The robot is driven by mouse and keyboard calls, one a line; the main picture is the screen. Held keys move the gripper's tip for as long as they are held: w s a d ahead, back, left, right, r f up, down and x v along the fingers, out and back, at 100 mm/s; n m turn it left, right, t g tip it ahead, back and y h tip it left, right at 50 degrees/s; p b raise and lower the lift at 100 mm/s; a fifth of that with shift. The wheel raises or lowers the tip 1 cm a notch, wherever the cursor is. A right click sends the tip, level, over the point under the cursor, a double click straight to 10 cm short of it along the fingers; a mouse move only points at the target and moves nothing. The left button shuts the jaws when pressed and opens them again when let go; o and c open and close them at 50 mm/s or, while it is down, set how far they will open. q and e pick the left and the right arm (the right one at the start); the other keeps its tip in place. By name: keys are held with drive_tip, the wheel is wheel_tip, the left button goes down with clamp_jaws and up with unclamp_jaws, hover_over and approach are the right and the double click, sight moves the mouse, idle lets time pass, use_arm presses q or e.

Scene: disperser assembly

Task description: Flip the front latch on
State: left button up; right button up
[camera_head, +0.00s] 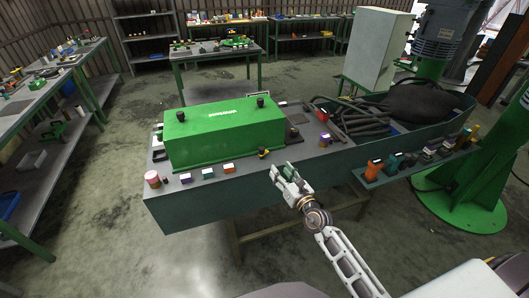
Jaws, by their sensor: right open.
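A long green box (222,132) with black knobs on its lid sits on the grey workbench (200,213). Its lid appears closed. A small dark fitting with a yellow part (263,153) is at the box's front right corner; it is too small to tell whether it is the front latch or how it is set. My right gripper (281,173) is open and empty, just in front of the bench's front edge, below and right of that fitting. It appears apart from the box. My left gripper is out of view.
Several small coloured blocks, including a pink and white cylinder (152,179), line the bench's front edge. Black hoses (350,118) fill the tray on the right. A side shelf (415,165) holds orange and teal items. A green machine column (505,130) stands at far right.

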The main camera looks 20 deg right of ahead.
sight(263, 150)
drive_tip(key=shift+a+f+n, duration=0.2)
drive_tip(key=shift+f+n, duration=0.05)
drive_tip(key=shift+n, duration=0.85)
drive_tip(key=shift+w, duration=0.1)
drive_tip(key=shift+w+a+p, duration=0.1)
drive_tip(key=shift+w+a, duration=0.3)
drive_tip(key=shift+w, duration=1.8)
drive_tip(key=shift+w+a+p, duration=0.15)
drive_tip(key=shift+w+a, duration=0.3)
drive_tip(key=shift+w, duration=1.75)
drive_tip(key=shift+w+a+p, duration=0.1)
drive_tip(key=shift+w+a, duration=0.3)
drive_tip(key=shift+w, duration=1.8)
clamp_jaws()
